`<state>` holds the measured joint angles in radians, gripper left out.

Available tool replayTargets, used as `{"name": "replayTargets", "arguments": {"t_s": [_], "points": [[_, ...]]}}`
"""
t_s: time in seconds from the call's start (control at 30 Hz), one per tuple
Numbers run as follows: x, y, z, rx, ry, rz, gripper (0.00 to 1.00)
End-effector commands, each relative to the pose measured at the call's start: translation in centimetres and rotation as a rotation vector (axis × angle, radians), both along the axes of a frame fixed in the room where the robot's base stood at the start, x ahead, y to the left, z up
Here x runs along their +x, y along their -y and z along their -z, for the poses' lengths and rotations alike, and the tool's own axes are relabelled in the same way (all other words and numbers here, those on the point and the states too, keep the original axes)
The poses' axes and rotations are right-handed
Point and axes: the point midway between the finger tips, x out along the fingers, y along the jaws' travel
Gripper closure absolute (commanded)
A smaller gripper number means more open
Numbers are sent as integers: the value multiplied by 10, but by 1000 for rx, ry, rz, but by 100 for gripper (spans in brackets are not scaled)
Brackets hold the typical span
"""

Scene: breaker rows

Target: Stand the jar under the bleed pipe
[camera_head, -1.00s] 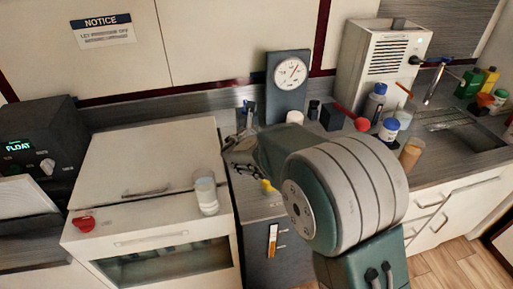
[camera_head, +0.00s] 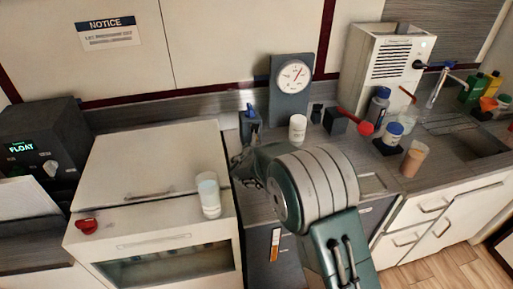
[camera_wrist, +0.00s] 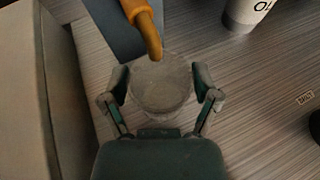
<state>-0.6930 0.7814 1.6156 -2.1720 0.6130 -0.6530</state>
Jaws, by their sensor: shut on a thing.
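A clear round jar (camera_wrist: 160,90) is between the two fingers of my gripper (camera_wrist: 161,84) in the wrist view. The gripper is shut on it. The orange-yellow bleed pipe (camera_wrist: 146,22) curves down at the top of the wrist view, and its tip overlaps the jar's far rim. I cannot tell the height gap between pipe and jar, or whether the jar's base touches the counter. In the head view my arm hides the jar and the pipe.
The gauge panel (camera_head: 290,103) stands at the back of the counter. A white bottle (camera_head: 298,128) is close by on the right. A white cabinet (camera_head: 150,170) stands close on the left, with a glass (camera_head: 208,195) on it. A red-ended item (camera_head: 365,128) and more bottles are further right.

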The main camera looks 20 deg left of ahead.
Motion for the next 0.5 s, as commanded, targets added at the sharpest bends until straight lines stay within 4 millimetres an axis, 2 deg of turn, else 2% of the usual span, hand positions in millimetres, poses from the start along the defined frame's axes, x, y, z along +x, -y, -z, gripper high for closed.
{"name": "replayTargets", "arguments": {"t_s": [0.07, 0.1, 0.13, 0.17, 0.5], "points": [[0, 0, 0, 0, 0, 0, 69], [0, 1, 1, 0, 0, 0, 16], [0, 1, 0, 1, 0, 0, 3], [0, 1, 0, 1, 0, 0, 0], [0, 1, 0, 1, 0, 0, 0]]}}
